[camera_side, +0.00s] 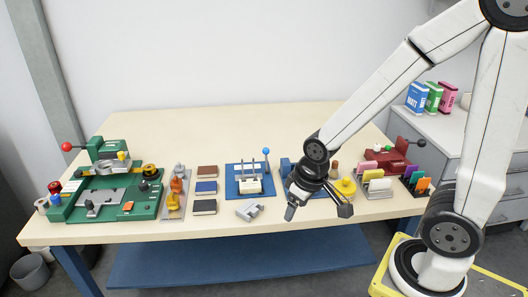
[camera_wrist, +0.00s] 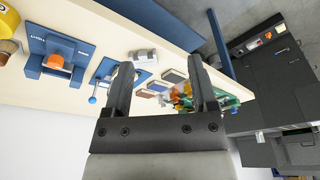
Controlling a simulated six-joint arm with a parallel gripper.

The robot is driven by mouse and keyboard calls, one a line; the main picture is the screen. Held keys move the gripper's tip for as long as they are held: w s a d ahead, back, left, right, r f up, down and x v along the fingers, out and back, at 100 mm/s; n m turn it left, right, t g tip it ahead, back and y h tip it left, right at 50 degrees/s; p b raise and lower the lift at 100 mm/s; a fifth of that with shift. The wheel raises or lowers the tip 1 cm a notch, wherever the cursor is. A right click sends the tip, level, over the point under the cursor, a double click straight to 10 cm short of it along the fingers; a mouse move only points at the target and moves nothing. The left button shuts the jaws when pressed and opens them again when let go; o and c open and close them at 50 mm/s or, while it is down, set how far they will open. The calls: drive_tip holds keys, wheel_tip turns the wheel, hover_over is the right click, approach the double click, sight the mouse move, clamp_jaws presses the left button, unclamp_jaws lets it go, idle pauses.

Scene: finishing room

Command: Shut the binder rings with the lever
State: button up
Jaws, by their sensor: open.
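The binder mechanism (camera_side: 234,189) is a blue plate near the table's front middle, with upright metal prongs and a pale block on it. Its lever (camera_side: 266,152) stands up at the right rear and ends in a blue ball. I cannot tell how the rings stand. In the wrist view the blue ball (camera_wrist: 92,100) shows left of my fingers; the plate is partly hidden behind the left finger. My gripper (camera_side: 318,207) is open and empty, over the table's front edge, to the right of the binder. Its two fingers also show spread in the wrist view (camera_wrist: 162,66).
A grey bracket-like part (camera_side: 249,210) lies in front of the binder. Brown, blue and dark blocks (camera_side: 206,188) lie to its left, then a green machine (camera_side: 110,190). A blue fixture and a yellow round part (camera_side: 345,187) are near my gripper. The table's rear is clear.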

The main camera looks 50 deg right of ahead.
drive_tip(key=w+d+m, duration=0.2)
drive_tip(key=w+d, duration=0.3)
drive_tip(key=w, duration=0.5)
drive_tip(key=m+t+h, duration=0.2)
drive_tip(key=m, duration=0.2)
hover_over(266, 149)
drive_tip(key=s, duration=0.2)
wheel_tip(266, 149, down, 4)
drive_tip(key=shift+s+a+r, duration=0.1)
drive_tip(key=shift+s+a, duration=0.05)
drive_tip(key=shift+a, duration=0.25)
drive_tip(key=shift+f, duration=0.2)
drive_tip(key=shift+x, duration=3.7)
drive_tip(key=shift+s, duration=0.1)
clamp_jaws()
